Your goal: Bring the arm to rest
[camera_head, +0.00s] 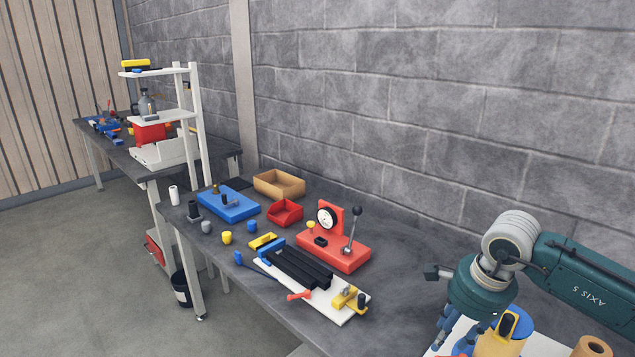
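My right arm comes in from the right edge, teal with a pale ribbed joint. Its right gripper (455,332) points down at the lower right, partly cut off by the bottom edge. Its fingertips are not clear, so I cannot tell whether it is open or shut. My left gripper is not in view. The strip feed rack (334,313), a white board with black strips (298,268) and a yellow clamp (349,297), lies on the bench to the left of the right gripper, apart from it.
A red press (345,255) with a lever and dial stands behind the rack. A blue tray (235,212), red bin (285,212) and tan box (279,184) stand farther left. A yellow item (493,346) and brown roll (592,348) are near my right arm.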

